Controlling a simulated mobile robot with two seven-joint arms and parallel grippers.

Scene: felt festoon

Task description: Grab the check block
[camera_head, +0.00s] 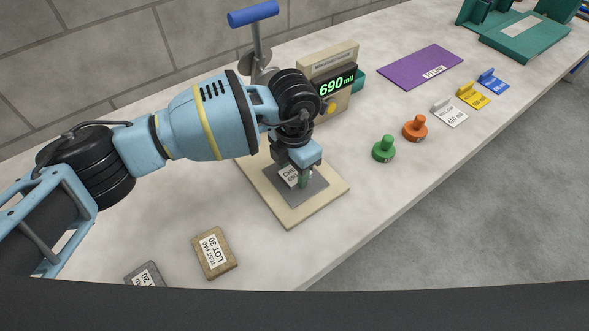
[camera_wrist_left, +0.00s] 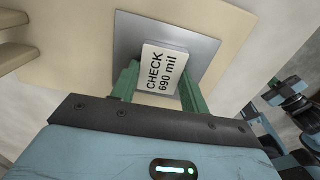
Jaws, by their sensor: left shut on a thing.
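The check block (camera_wrist_left: 161,72) is a small pale block with the label "CHECK 690 mil". It sits between the two green fingers of my left gripper (camera_wrist_left: 158,84), which is shut on it. In the head view the check block (camera_head: 289,175) shows partly behind my left gripper (camera_head: 301,180), over the grey metal plate (camera_head: 312,194) of the beige gauge base (camera_head: 292,220). I cannot tell if the block touches the plate. My right gripper is not in view.
The gauge display (camera_head: 337,85) reads 690 mil behind my gripper. A test pad (camera_head: 214,252) and a grey block (camera_head: 146,274) lie at the front left. Green (camera_head: 384,149) and orange (camera_head: 415,128) knobbed pieces, colored tags (camera_head: 472,96) and a purple mat (camera_head: 420,68) lie to the right.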

